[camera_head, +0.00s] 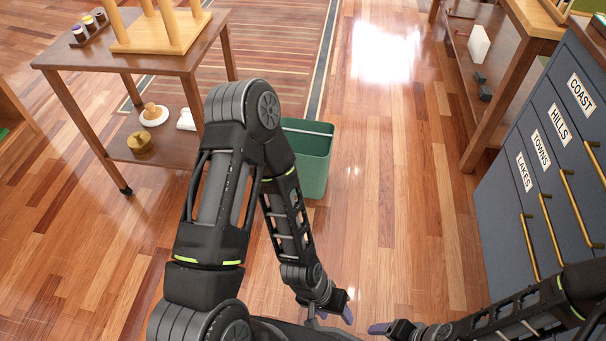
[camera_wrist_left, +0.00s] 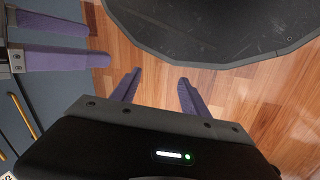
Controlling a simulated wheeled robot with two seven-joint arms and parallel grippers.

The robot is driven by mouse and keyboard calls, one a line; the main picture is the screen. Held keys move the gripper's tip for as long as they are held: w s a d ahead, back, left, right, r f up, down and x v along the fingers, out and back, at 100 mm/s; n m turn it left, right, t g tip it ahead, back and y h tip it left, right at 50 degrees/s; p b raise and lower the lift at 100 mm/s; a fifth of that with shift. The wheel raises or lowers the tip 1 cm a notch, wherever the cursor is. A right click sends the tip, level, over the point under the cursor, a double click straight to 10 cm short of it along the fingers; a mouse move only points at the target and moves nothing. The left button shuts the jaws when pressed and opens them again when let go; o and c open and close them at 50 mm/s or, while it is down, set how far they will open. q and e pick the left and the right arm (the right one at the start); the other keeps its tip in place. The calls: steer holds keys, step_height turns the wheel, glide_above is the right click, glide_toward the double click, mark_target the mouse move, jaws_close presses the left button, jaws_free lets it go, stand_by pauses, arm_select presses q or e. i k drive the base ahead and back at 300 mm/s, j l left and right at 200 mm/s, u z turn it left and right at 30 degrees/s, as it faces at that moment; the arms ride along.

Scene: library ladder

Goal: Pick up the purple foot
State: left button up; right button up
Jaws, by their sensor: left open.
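A small foot with a purple top (camera_head: 79,32) stands at the near left end of a dark holder on the side table, upper left in the head view. My left gripper (camera_head: 333,308) hangs low over the floor at lower centre, far from that foot. In the left wrist view, its two purple fingers (camera_wrist_left: 158,88) are apart, with only bare floor between them. My right gripper (camera_head: 378,328) is at the bottom of the head view. Its fingers (camera_wrist_left: 88,42) show apart and empty at the upper left of the left wrist view.
The wooden side table (camera_head: 160,62) also bears a wooden stand with posts (camera_head: 165,38). A green bin (camera_head: 314,160) stands on the floor behind my left arm. A blue labelled cabinet (camera_head: 500,205) is at right. The middle floor is clear.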

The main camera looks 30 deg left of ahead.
mark_target(77, 29)
steer(key=u, duration=2.15)
